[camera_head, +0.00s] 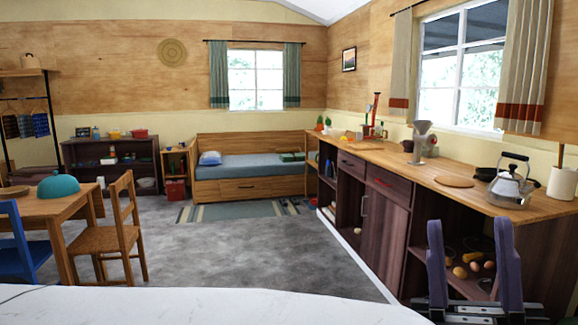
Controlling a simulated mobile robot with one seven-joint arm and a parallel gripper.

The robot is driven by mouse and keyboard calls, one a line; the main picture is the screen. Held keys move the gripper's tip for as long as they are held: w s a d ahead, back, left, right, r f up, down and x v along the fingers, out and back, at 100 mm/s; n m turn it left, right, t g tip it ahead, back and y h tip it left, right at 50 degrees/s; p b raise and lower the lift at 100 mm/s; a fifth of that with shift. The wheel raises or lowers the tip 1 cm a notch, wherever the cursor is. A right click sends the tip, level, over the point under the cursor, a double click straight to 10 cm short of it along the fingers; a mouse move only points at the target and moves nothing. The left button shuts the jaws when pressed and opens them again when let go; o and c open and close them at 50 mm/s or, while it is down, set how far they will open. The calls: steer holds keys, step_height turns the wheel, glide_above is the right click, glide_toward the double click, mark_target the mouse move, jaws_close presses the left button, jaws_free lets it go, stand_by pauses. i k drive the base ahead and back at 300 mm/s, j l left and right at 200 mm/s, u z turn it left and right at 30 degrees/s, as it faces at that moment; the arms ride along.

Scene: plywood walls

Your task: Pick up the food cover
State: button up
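The food cover appears to be the teal dome (58,185) on the wooden dining table (48,206) at the far left. It sits upright on the tabletop, and nothing is touching it from my side. My gripper (469,225) shows at the bottom right, with two purple fingers pointing up and set wide apart. It is open and empty, in front of the counter's open shelf and far from the dome.
A wooden chair (118,232) and a blue chair (24,245) stand by the table. The long counter (408,168) runs along the right, with a kettle (513,182) on it. The grey floor (250,258) in the middle is clear up to the rug (240,211) and bed.

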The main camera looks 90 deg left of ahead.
mark_target(56, 186)
steer(key=u, duration=4.1)
steer(key=i+z, duration=0.25)
steer(key=i, duration=1.9)
steer(key=i+l+u, duration=0.15)
steer(key=i, duration=0.45)
steer(key=i+l+u, duration=0.15)
steer(key=i, duration=0.45)
